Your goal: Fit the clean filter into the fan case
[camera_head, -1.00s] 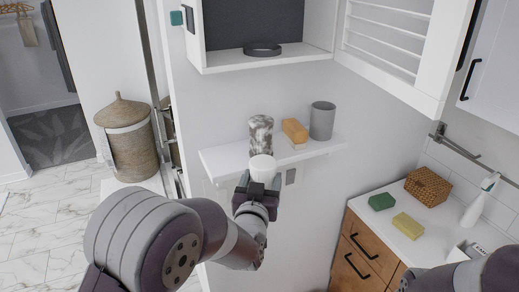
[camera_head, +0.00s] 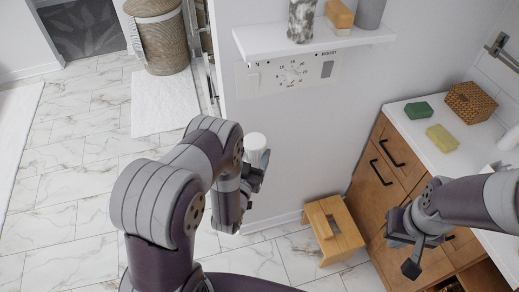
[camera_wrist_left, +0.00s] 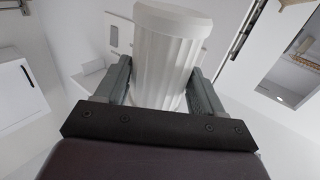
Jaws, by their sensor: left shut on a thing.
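The clean filter is a white pleated cylinder (camera_wrist_left: 172,50), upright between the fingers of my left gripper (camera_wrist_left: 163,85) in the left wrist view. In the head view its white top (camera_head: 256,142) shows at my left gripper (camera_head: 254,172), which is shut on it, in front of the wall below the shelf. A white control panel (camera_head: 285,76) with a dial and the word BOOST is on the wall. My right gripper (camera_head: 406,255) is open and empty by the wooden drawers.
A white shelf (camera_head: 345,40) bears a grey mottled cylinder (camera_head: 301,20), a tan block (camera_head: 340,14) and a grey cup (camera_head: 369,12). A wooden stool (camera_head: 335,230) stands by the wall. A counter with sponges (camera_head: 441,138) is at right. The tiled floor at left is open.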

